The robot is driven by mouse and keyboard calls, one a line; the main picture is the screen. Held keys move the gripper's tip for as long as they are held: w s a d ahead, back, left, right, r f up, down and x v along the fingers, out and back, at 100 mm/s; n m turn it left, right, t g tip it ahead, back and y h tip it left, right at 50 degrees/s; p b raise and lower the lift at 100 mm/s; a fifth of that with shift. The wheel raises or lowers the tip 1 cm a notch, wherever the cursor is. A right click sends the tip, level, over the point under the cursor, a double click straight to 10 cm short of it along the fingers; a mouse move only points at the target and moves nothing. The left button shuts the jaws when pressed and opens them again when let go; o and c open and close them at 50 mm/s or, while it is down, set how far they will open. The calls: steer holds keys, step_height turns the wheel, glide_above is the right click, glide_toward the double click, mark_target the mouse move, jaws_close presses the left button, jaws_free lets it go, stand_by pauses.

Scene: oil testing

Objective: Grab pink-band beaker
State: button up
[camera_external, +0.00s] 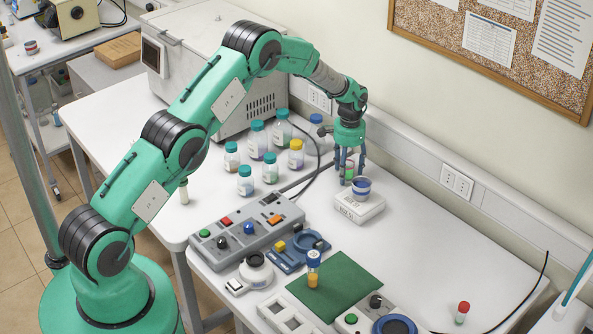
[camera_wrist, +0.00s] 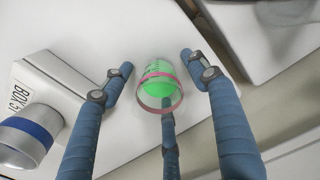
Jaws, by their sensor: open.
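The pink-band beaker (camera_wrist: 160,85) is a small clear vessel with a pink band and green contents, in the upper middle of the wrist view. In the external view the beaker (camera_external: 349,171) shows partly between the fingers, behind the white box. My gripper (camera_external: 352,177) points down over it. In the wrist view my gripper (camera_wrist: 157,62) has its blue fingers spread, with one on each side of the beaker and a third in front, overlapping its lower edge. I cannot tell whether any finger touches it.
A blue-band beaker (camera_external: 361,187) stands on a white labelled box (camera_external: 359,208) close to my gripper. Several capped jars (camera_external: 258,140) stand to the left. A grey control panel (camera_external: 246,231) and a green mat (camera_external: 335,286) lie nearer the camera. The table's right part is mostly clear.

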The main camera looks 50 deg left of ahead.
mark_target(348, 160)
steer(key=c, duration=1.3)
steer(key=shift+o, duration=0.2)
steer(key=shift+r, duration=0.1)
steer(key=shift+r, duration=0.7)
step_height(348, 160, up, 2)
steer(key=shift+r, duration=0.1)
steer(key=s, duration=0.5)
steer(key=s+d, duration=0.1)
steer(key=s, duration=0.4)
steer(key=s+d+r+b, duration=0.1)
steer(key=s, duration=0.4)
steer(key=shift+s+d+r, duration=0.1)
steer(key=shift+s+d, duration=0.05)
steer(key=shift+s, duration=0.25)
